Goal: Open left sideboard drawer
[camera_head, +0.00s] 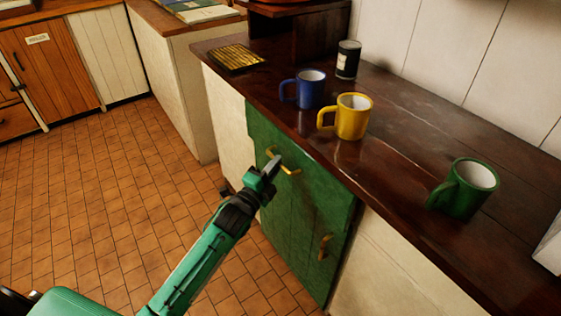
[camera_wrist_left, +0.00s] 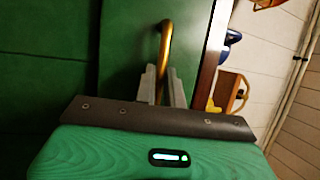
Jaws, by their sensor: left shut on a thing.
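The green sideboard front (camera_head: 330,205) stands under the dark wooden counter in the head view. A brass handle (camera_head: 290,170) sits on its upper part, the drawer front (camera_head: 262,130). My left gripper (camera_head: 272,166) reaches in from the lower left and is at this handle. In the left wrist view the brass handle (camera_wrist_left: 167,40) runs down between the two grey fingers of the left gripper (camera_wrist_left: 163,85), which are shut on it. The drawer front looks flush with the sideboard, though the arm hides part of it. My right gripper is not in view.
A blue mug (camera_head: 310,90), a yellow mug (camera_head: 352,117) and a green mug (camera_head: 467,188) stand on the counter (camera_head: 420,130). A dark jar (camera_head: 348,60) stands behind. A second brass handle (camera_head: 324,247) is on the lower green door. Tiled floor (camera_head: 100,200) lies clear at left.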

